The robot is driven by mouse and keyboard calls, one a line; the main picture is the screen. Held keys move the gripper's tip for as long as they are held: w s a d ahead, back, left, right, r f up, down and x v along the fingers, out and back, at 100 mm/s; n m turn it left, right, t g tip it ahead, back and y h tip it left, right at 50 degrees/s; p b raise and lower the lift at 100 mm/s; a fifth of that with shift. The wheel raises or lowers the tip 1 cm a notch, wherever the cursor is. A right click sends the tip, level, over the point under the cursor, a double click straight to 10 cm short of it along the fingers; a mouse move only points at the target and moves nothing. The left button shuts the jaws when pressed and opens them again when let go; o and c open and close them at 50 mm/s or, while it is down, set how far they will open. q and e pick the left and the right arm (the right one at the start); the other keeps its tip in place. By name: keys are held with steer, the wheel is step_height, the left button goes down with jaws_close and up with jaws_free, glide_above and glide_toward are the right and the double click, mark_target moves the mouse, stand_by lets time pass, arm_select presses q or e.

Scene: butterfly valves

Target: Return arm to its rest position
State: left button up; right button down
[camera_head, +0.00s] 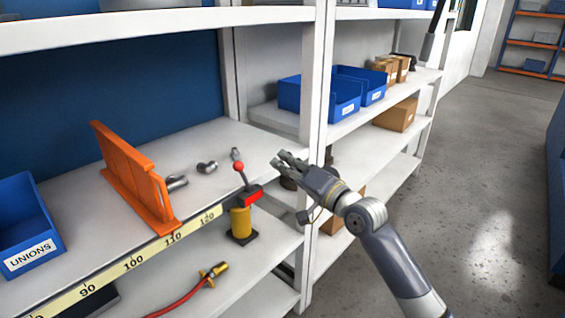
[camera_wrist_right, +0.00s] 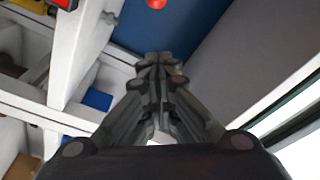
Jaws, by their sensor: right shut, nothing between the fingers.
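My right gripper (camera_head: 284,160) is in the head view, in front of the white upright post between two shelf bays. Its arm comes in from the lower right. The fingers point left toward the shelf and are shut with nothing between them. In the right wrist view the fingertips (camera_wrist_right: 155,62) meet at the picture's middle. My left gripper is not in view.
An orange divider (camera_head: 135,180), grey pipe fittings (camera_head: 206,167) and a blue UNIONS bin (camera_head: 30,228) are on the left shelf. Blue bins (camera_head: 330,95) and cardboard boxes (camera_head: 396,114) fill the right bay. A red hose (camera_head: 190,295) lies below. The floor (camera_head: 490,180) at right is clear.

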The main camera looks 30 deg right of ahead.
steer(key=shift+d+f, duration=0.1)
steer(key=d+f+g+h, duration=0.3)
steer(key=f+g, duration=0.2)
steer(key=f, duration=2.4)
steer(key=s+a+f+n+g, duration=0.1)
steer(key=s+f, duration=0.3)
steer(key=f, duration=0.3)
steer(key=s+f+n+g+h, duration=0.1)
steer(key=s+f+g, duration=0.15)
steer(key=f, duration=0.55)
steer(key=s+a+f+n+g, duration=0.1)
steer(key=s+f, duration=0.4)
steer(key=f, duration=0.2)
steer(key=s+a+f+n+g, duration=0.2)
steer(key=s+a+f, duration=0.2)
steer(key=s+f, duration=0.4)
steer(key=s+a+f+n+g+b, duration=0.1)
steer(key=s+a+f+n+g, duration=0.2)
steer(key=s+f, duration=0.6)
steer(key=s+a+f+n+g, duration=0.3)
steer(key=s+a+f, duration=0.2)
steer(key=s, duration=2)
step_height(320, 180, down, 3)
steer(key=shift+f, duration=0.2)
steer(key=shift+w, duration=0.1)
